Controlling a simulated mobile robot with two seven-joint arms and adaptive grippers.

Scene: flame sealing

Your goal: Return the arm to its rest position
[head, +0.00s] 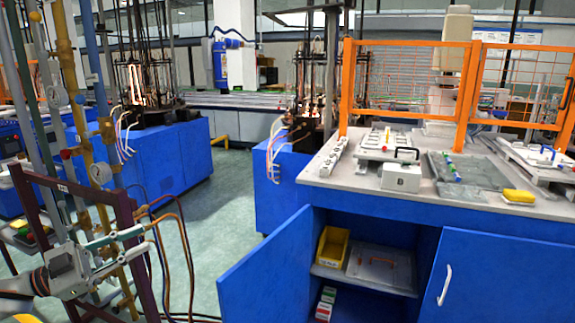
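My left gripper (146,240) is at the lower left, with its arm coming in from the left edge. Its two light fingers point right and stand apart, with nothing visible held between them. It is in front of a dark purple metal frame (127,215) and some hanging hoses (165,255); whether it touches them I cannot tell. My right gripper is not in view.
Upright pipes (88,150) with valves stand close to my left arm. Green floor (225,215) is clear between. Blue machines (165,157) stand behind.

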